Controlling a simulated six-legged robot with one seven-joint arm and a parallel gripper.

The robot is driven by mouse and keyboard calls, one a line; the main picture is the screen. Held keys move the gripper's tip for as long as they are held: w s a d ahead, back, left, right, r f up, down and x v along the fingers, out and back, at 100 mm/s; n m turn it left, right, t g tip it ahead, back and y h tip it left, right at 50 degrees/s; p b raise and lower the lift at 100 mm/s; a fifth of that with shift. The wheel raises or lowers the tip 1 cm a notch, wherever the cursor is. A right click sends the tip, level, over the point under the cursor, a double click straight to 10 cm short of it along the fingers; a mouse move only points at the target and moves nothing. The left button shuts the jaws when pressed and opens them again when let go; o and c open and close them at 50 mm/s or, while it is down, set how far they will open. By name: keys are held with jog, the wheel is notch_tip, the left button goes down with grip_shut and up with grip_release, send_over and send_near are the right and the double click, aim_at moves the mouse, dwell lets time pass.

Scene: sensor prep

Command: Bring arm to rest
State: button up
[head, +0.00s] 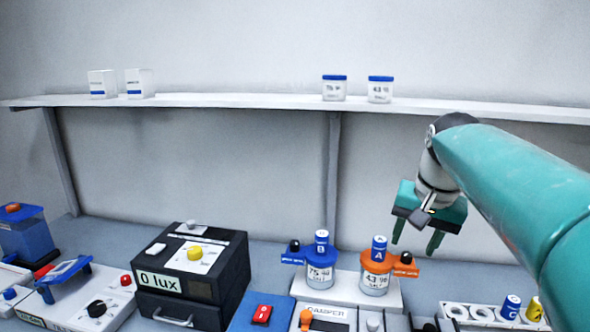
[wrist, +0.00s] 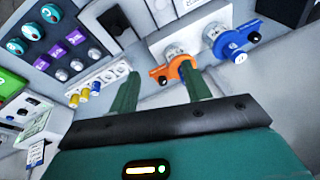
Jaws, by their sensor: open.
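My gripper (head: 416,240) hangs from my teal arm at the right of the head view, fingers pointing down. Its two green fingers are apart with nothing between them. It is above the bench, just right of the jar with the orange collar (head: 376,277), and looks clear of it. In the wrist view my gripper (wrist: 155,88) also shows spread fingers, with the orange collar (wrist: 180,68) beyond the right fingertip. A jar with a blue collar (head: 320,270) stands left of the orange one.
A black "0 lux" box (head: 192,275) stands left of the jars. A white shelf (head: 230,101) with small boxes and jars runs along the wall behind. A white rack (head: 480,315) with blue and yellow caps is at lower right. Open air lies between the bench and shelf.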

jog(key=s+a+f+n+t, duration=0.1)
jog(key=s+a+f+n, duration=0.1)
jog(key=s+f, duration=0.4)
jog(key=s+a+f+n+t, duration=0.1)
jog(key=s+a+f+n, duration=0.2)
jog(key=s+f, duration=0.4)
jog(key=s+a, duration=0.1)
jog(key=s, duration=0.4)
jog(key=shift+a+f, duration=0.15)
jog(key=shift+f, duration=0.1)
